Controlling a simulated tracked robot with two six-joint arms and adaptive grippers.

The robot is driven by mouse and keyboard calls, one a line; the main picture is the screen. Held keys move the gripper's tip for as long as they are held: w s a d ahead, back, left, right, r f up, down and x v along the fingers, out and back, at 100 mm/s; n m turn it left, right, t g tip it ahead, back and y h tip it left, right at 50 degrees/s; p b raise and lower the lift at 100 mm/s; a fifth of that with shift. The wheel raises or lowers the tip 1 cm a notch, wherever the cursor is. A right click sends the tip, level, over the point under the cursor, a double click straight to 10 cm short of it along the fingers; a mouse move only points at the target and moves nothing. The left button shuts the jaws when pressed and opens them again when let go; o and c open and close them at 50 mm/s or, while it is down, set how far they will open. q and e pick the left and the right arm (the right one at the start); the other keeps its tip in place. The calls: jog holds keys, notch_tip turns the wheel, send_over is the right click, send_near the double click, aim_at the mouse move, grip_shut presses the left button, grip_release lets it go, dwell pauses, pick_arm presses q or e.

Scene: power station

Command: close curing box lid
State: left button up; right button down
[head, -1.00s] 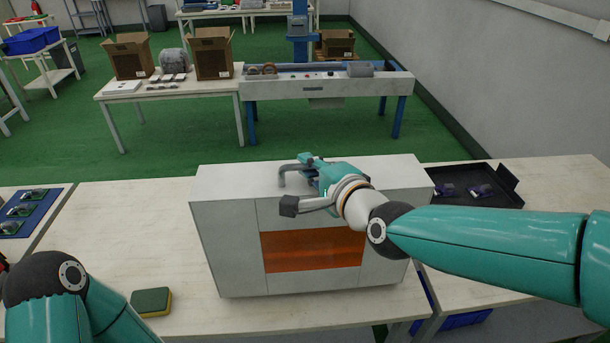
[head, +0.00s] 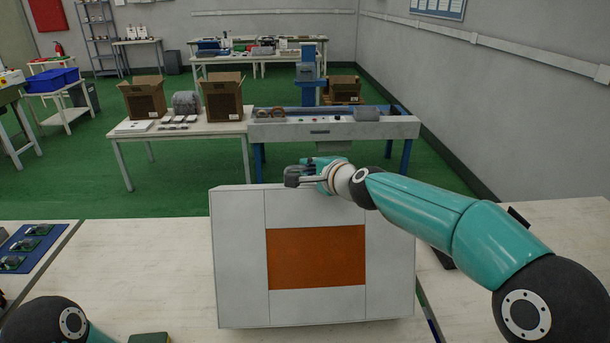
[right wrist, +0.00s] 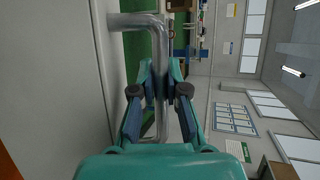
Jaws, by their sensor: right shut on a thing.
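The white curing box (head: 388,265) stands on the bench with an orange window panel (head: 316,258) on the face towards me. My right gripper (head: 310,175) is at the top edge of the box. In the right wrist view the gripper (right wrist: 161,80) is shut on a bent grey metal handle (right wrist: 158,45), with a finger on each side of it. A pale flat panel (right wrist: 60,70) fills the left of that view. How far the lid is open I cannot tell. My left gripper is out of view; only part of the left arm shows at bottom left.
A blue mat (head: 18,260) with circuit boards lies at the left. The edge of a green pad (head: 150,338) shows at the bottom. Bare bench (head: 140,265) lies left of the box. My right arm crosses the right side.

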jog(key=shift+w+d+f, duration=0.2)
jog(key=shift+w+f, duration=0.1)
jog(key=shift+w, duration=0.2)
jog(key=c, duration=1.2)
grip_release()
jog(key=shift+s+r, duration=0.1)
